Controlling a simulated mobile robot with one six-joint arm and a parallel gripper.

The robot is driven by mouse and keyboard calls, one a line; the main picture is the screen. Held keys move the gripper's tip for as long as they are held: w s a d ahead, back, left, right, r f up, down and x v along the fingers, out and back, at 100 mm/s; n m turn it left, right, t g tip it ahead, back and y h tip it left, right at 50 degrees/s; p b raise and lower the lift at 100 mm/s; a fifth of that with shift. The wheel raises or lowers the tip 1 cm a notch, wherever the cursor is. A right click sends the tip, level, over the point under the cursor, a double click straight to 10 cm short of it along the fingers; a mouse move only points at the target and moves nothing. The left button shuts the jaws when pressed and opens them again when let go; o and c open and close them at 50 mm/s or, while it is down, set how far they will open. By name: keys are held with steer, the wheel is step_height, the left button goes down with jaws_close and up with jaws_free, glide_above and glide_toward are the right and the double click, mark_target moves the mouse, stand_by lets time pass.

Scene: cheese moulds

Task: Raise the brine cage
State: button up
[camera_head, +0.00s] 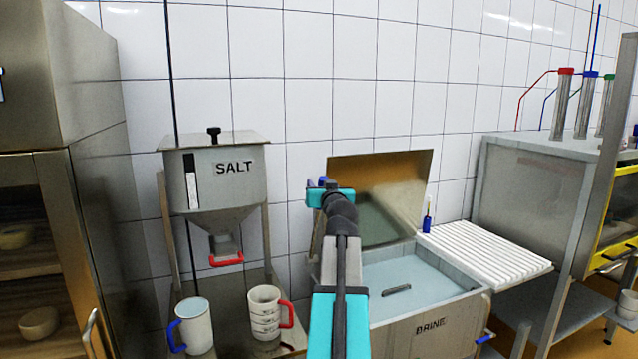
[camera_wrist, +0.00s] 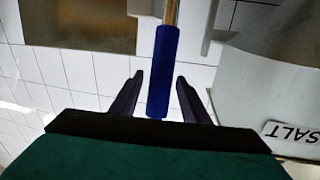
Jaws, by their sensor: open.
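The brine vat (camera_head: 432,330), marked BRINE, stands with its lid (camera_head: 412,180) raised; pale blue liquid fills it. A small dark bar (camera_head: 397,290) shows at the liquid's surface; the cage itself is not clearly visible. In the wrist view, a blue handle (camera_wrist: 163,60) on a brass-coloured rod lies between the two dark fingers of my gripper (camera_wrist: 159,77). The fingers are open, with a gap on each side of it. In the head view, my gripper (camera_head: 322,184) is left of the lid, mostly hidden by my wrist, with a bit of blue showing there.
A ribbed white draining board (camera_head: 485,253) and a blue-handled tool (camera_head: 427,222) are right of the vat. A steel cabinet stands far left.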

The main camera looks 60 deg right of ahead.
steer(key=shift+x, duration=1.1)
steer(key=shift+c, duration=0.3)
jaws_close()
steer(key=shift+a+f, duration=0.15)
